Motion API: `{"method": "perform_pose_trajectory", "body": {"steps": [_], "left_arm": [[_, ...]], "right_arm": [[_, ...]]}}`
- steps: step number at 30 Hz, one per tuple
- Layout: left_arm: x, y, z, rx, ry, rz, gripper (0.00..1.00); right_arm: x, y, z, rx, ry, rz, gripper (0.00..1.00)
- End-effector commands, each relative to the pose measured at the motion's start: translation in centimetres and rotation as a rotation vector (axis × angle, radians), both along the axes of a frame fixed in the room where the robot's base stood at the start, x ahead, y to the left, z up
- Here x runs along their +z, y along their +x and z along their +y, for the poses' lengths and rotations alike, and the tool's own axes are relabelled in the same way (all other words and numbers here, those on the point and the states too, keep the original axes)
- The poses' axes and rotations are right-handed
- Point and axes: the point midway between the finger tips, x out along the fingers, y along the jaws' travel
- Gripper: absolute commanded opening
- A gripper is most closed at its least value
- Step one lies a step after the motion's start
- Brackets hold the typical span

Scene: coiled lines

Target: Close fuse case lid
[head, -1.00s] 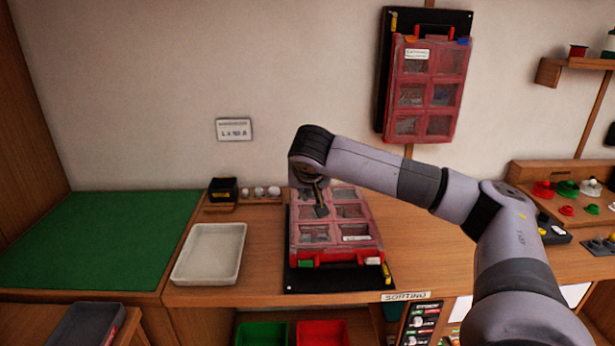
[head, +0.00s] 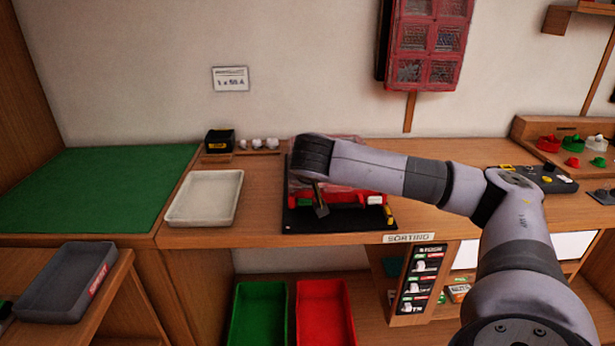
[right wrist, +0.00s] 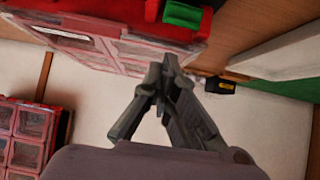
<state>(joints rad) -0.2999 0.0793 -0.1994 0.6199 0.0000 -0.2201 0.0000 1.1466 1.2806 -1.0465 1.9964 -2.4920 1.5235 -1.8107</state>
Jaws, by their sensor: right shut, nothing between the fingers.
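The red fuse case (head: 345,199) sits on a black board on the bench, with its front edge toward me. In the right wrist view, the clear compartment panels (right wrist: 90,42) and a green latch (right wrist: 183,15) show at the top. My right gripper (head: 321,213) points down at the case's front left part, its fingers (right wrist: 166,65) together and empty. I cannot tell whether they touch the case. My left gripper is not in view.
A white tray (head: 238,200) stands left of the case, beside a green mat (head: 90,195). A similar red case (head: 428,45) hangs on the wall. Green (head: 258,290) and red (head: 322,290) bins sit below the bench. A grey bin (head: 68,285) stands at lower left.

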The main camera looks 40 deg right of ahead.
Motion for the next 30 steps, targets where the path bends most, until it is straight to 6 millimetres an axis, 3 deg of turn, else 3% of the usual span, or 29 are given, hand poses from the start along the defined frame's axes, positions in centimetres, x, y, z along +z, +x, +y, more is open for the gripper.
{"method": "perform_pose_trajectory", "body": {"steps": [14,30], "left_arm": [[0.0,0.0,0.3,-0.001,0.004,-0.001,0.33],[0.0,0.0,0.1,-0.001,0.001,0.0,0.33]], "right_arm": [[0.8,-0.5,0.5,0.002,0.0,-0.002,0.0],[7.1,-6.4,5.5,0.003,0.001,-0.003,0.0]]}}
